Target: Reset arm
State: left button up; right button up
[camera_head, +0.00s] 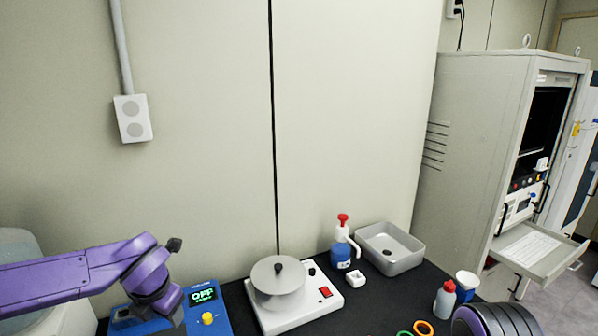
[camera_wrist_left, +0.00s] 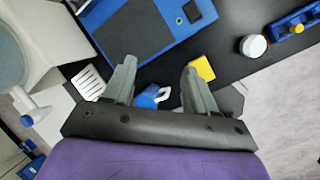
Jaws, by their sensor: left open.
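My left arm reaches in from the left in the head view, and its wrist hangs over the blue device with the "OFF" display (camera_head: 203,296). My left gripper shows in the left wrist view (camera_wrist_left: 157,78) with its two grey fingers spread apart and nothing between them. The blue device (camera_wrist_left: 150,28) lies beyond the fingertips there. A yellow block (camera_wrist_left: 202,68) shows close to the right finger, and whether they touch cannot be told. Only a dark rounded part of my right arm shows at the bottom right of the head view; its gripper is outside the picture.
Green and orange rings (camera_head: 423,328) lie in front. A tall cabinet (camera_head: 480,150) stands right.

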pick_arm(q)
jog(key=s+f+m+y, duration=0.1)
jog(key=s+f+m, duration=0.5)
jog(key=f, duration=0.3)
jog(key=s+f+m+y, duration=0.1)
jog(key=s+f+m, duration=0.5)
jog(key=f, duration=0.4)
jog(key=s+f+m+y, duration=0.1)
jog(key=s+f+m, duration=0.5)
jog(key=s+f, duration=0.2)
jog(key=shift+a+f+t, duration=0.4)
jog(key=shift+f, duration=0.3)
jog(key=s+a+f+m+g+h, duration=0.1)
jog(key=s+a+f+m, duration=0.15)
jog(key=s+m, duration=0.65)
notch_tip(320, 180, down, 23)
jog(key=s+n+b, duration=0.1)
jog(key=s+b, duration=0.1)
jog(key=b, duration=2)
jog(key=shift+s+d+n, duration=0.25)
jog(key=shift+d+n, duration=0.05)
jog(key=shift+d, duration=0.05)
pick_arm(e)
notch_tip(320, 180, down, 22)
jog(key=shift+s+a, duration=0.15)
jog(key=shift+s, duration=0.05)
pick_arm(q)
jog(key=shift+f, duration=0.1)
pick_arm(e)
jog(key=shift+f, duration=0.1)
